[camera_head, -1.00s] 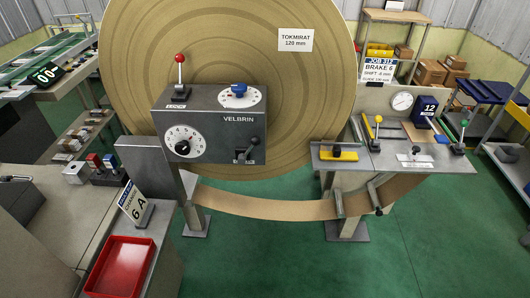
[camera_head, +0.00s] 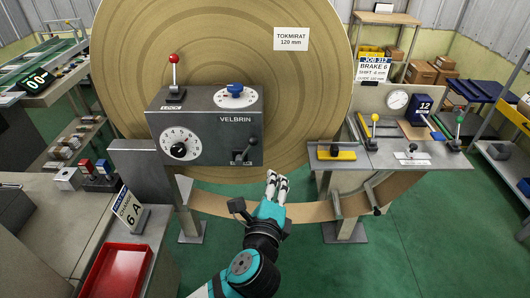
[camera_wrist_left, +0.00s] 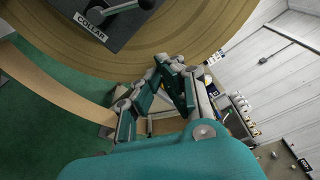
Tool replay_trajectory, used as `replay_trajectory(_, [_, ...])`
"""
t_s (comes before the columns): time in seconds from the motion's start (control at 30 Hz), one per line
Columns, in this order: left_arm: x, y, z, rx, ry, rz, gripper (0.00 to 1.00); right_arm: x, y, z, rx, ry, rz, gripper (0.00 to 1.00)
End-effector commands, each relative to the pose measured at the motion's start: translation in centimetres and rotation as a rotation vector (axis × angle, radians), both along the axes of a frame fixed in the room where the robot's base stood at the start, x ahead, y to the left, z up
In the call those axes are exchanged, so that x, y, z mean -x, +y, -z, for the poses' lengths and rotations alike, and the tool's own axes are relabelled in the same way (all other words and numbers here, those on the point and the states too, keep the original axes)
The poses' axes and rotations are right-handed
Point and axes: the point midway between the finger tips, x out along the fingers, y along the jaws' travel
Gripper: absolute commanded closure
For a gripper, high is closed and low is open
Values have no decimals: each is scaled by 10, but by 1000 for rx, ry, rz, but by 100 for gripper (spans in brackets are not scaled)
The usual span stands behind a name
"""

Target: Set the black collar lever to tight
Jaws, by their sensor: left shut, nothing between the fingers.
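The black collar lever (camera_head: 243,152) sits at the lower right of the grey VELBRIN box (camera_head: 205,143), its knob pointing up and to the right. The label under it is too small to read in the head view. In the left wrist view the lever (camera_wrist_left: 118,9) shows at the top left, cut by the frame edge, beside a COLLAR label (camera_wrist_left: 90,27). My left gripper (camera_head: 278,177) is to the right of and below the lever, apart from it, with its fingers shut and empty. The fingers also show in the left wrist view (camera_wrist_left: 170,68). My right gripper is out of view.
A large brown roll (camera_head: 130,50) stands behind the box. A red-knobbed lever (camera_head: 174,62), a blue knob (camera_head: 236,89) and a black dial (camera_head: 179,150) are on the box. A grey bench (camera_head: 390,155) with a yellow-knobbed lever (camera_head: 375,120) stands to the right.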

Motion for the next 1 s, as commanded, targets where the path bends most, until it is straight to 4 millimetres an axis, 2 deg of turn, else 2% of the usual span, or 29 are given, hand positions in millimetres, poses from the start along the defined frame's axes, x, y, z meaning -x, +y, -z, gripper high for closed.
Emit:
replay_trajectory(0.23, [-3,0,0,2,1,-1,100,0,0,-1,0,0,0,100])
replay_trajectory(0.37, [-16,-2,0,1,2,-1,100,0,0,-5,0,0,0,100])
replay_trajectory(0.8, [-103,-13,4,0,2,-2,100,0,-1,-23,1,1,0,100])
replay_trajectory(1.0, [-94,13,-7,2,4,0,100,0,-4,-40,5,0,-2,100])
